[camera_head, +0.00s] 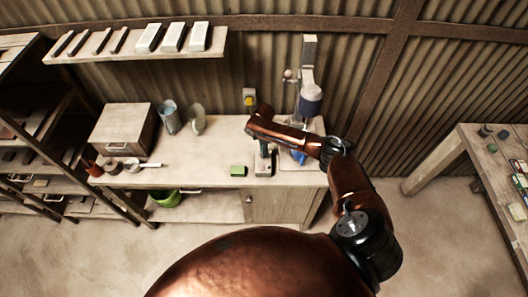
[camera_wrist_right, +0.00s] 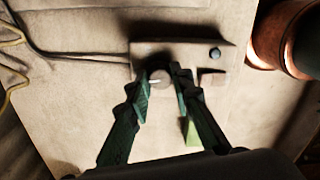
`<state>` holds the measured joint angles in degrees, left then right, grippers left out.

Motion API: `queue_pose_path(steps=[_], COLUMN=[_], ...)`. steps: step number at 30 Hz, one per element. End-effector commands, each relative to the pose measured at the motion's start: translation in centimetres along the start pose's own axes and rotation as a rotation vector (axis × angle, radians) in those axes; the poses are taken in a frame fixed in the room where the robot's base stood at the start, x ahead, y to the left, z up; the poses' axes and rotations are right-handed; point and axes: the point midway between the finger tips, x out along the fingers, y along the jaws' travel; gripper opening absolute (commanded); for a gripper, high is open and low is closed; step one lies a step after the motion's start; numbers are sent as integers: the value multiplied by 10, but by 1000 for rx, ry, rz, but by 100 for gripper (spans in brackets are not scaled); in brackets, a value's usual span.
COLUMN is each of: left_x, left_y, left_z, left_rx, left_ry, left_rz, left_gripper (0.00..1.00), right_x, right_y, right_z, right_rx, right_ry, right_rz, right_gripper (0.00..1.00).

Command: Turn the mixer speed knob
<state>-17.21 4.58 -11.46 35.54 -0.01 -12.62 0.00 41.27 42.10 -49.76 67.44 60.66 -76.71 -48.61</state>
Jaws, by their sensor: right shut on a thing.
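The speed knob (camera_wrist_right: 158,79) is a small round grey knob with a pale mark, on a flat control box (camera_wrist_right: 222,48) in the right wrist view. My right gripper (camera_wrist_right: 161,73) is shut on the knob, with one green finger on each side of it. In the head view the box (camera_head: 265,169) lies on the workbench, and my right gripper (camera_head: 264,151) reaches down over it. The gripper hides the knob there. The mixer (camera_head: 310,97) stands behind, partly hidden by my right arm. My left gripper is not in view.
A green block (camera_head: 238,170) lies on the workbench (camera_head: 205,170) left of the box. A wooden box (camera_head: 121,126) and a metal cup (camera_head: 169,117) stand further left. Cables (camera_wrist_right: 75,55) run along the bench.

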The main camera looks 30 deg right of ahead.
Motion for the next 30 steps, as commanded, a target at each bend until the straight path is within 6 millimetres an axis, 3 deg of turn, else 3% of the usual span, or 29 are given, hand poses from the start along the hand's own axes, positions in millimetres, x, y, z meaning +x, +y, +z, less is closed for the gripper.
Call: queue_pose_path(steps=[18,30], left_x=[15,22], left_y=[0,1], left_z=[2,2], left_rx=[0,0], left_ry=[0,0], left_rz=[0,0], left_gripper=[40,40], right_x=[1,1], right_y=[-1,-2], right_z=[-2,-2], right_rx=[-577,-834], right_ry=[3,4], right_rz=[-1,-3], right_gripper=[0,0])
